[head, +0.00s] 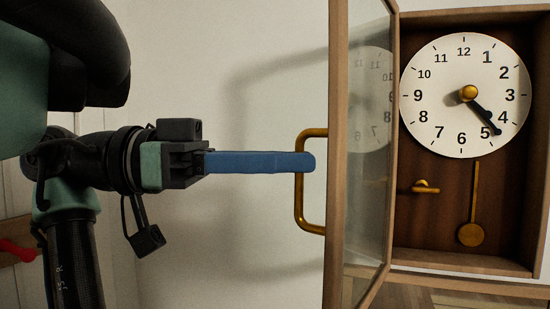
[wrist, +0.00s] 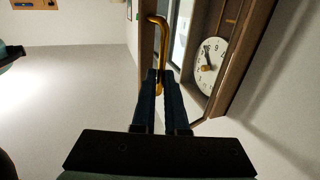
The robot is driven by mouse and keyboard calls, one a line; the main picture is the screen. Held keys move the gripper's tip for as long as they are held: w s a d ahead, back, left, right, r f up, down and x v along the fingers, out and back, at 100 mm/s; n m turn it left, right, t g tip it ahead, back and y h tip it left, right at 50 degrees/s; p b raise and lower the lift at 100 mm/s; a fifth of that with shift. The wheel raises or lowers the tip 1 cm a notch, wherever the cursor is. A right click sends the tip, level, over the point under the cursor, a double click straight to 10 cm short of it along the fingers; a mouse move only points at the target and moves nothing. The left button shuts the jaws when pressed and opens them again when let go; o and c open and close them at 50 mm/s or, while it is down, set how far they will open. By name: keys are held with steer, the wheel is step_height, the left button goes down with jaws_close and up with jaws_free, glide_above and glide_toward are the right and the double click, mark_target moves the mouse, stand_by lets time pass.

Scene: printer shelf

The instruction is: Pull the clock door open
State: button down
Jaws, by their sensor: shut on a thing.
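The clock is a brown wooden case (head: 540,140) with a white dial (head: 440,110) in the head view. Its glass-paned, wood-framed door (head: 338,200) is swung open and stands out from the case on its left side. A brass handle (head: 299,205) is fixed to the door's outer face. My gripper (head: 308,162) has its blue fingers shut on the upper part of this handle. The wrist view also shows the fingers (wrist: 159,88) around the handle (wrist: 160,32), with the dial (wrist: 211,66) beyond the door frame. The far finger is hidden in the head view.
A brass pendulum (head: 470,234) and a small brass key-like piece (head: 425,187) are inside the case. A white wall (head: 220,240) lies behind my gripper. A red object (head: 18,250) shows at the far left. The space left of the door looks clear.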

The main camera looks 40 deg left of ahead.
steer(key=shift+w+d, duration=0.15)
steer(key=shift+w, duration=0.15)
steer(key=c, duration=1.1)
jaws_free()
steer(key=shift+w, duration=0.2)
steer(key=shift+o, duration=0.8)
steer(key=shift+w+f, duration=0.25)
steer(key=shift+w, duration=0.15)
steer(key=shift+s+r, duration=0.1)
steer(key=shift+s, duration=0.2)
steer(key=b+v, duration=0.4)
steer(key=v, duration=0.9)
